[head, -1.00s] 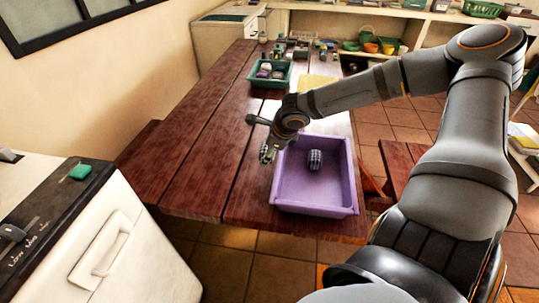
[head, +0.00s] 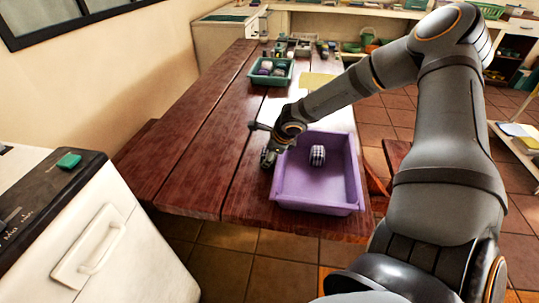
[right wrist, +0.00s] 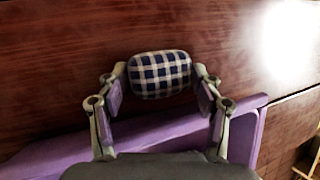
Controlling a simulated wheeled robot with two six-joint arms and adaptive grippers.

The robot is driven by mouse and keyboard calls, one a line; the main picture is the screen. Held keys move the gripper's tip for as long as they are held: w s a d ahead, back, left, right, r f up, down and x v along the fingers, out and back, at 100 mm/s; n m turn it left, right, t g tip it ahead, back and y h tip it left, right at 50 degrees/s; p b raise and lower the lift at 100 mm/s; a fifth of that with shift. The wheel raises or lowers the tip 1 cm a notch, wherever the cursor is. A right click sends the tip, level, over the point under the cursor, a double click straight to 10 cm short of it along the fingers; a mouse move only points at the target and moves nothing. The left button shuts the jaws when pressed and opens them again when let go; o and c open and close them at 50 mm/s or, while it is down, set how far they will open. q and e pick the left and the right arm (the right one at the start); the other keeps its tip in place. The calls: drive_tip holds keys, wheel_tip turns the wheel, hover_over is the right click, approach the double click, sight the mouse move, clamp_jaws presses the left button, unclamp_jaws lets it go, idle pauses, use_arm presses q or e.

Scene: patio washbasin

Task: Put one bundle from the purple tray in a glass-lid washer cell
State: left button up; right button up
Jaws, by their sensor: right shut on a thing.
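The purple tray (head: 350,200) sits on the wooden table's front right part. One checked bundle (head: 317,155) lies inside it. My right gripper (head: 268,158) is just outside the tray's left wall. In the right wrist view its fingers (right wrist: 158,85) are shut on a dark-blue and white checked bundle (right wrist: 160,72), above bare table beside the tray's edge (right wrist: 180,128). That held bundle is hard to make out in the head view. No glass lid can be made out. My left gripper is not in view.
A white front-handled appliance (head: 130,245) with a dark top panel and green block (head: 69,160) stands at lower left. A green tray (head: 270,72) of items sits farther back on the wooden table (head: 185,140). The table's left part is clear.

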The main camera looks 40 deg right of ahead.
drive_tip(key=shift+f, duration=0.15)
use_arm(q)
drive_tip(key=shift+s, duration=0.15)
use_arm(e)
drive_tip(key=o, duration=1.3)
drive_tip(key=shift+r, duration=0.45)
drive_tip(key=p+v, duration=1.1)
drive_tip(key=p, duration=0.3)
drive_tip(key=shift+a+r, duration=0.1)
drive_tip(key=shift+r, duration=0.1)
drive_tip(key=shift+s+p, duration=0.25)
drive_tip(key=shift+p, duration=0.25)
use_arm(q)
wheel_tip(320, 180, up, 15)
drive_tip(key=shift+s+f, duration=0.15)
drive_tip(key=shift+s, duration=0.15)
